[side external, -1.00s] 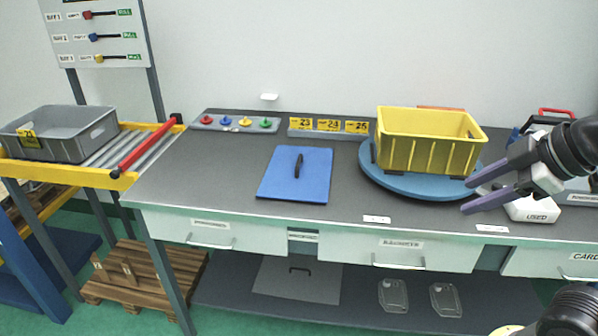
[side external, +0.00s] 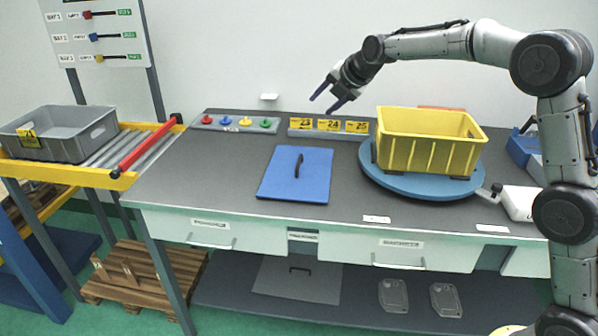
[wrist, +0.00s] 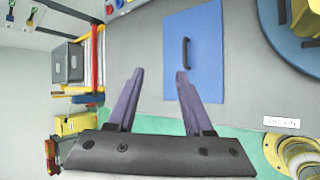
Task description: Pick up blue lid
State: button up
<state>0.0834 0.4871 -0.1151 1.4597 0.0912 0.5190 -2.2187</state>
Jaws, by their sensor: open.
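The blue lid (side external: 284,184) lies flat on the grey worktop, left of the yellow crate, with a black handle (side external: 298,166) standing up at its middle. It also shows in the wrist view (wrist: 208,60), ahead of the fingers. My gripper (side external: 329,98) is open and empty, with purple fingers. In the side view it appears above and behind the lid, high over the numbered tags, clear of the worktop. In the wrist view the right finger of my gripper (wrist: 160,74) overlaps the lid's near left edge in the picture.
A yellow crate (side external: 425,152) stands on a blue turntable (side external: 372,176) right of the lid. A rail with coloured knobs (side external: 235,124) and a row of yellow number tags (side external: 329,124) line the back edge. A grey bin (side external: 62,143) sits on rollers at left. Worktop left of the lid is clear.

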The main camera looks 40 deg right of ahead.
jog(key=g, duration=0.2)
send_near(300, 160)
jog(key=x, duration=0.2)
jog(key=shift+d+f, duration=0.2)
jog(key=shift+f, duration=0.2)
jog(key=shift+a+x, duration=0.15)
jog(key=shift+x, duration=1.4)
jog(key=shift+a+x, duration=0.15)
jog(key=shift+x, duration=1.4)
jog(key=shift+w+r, duration=0.1)
jog(key=shift+w, duration=0.05)
grip_shut()
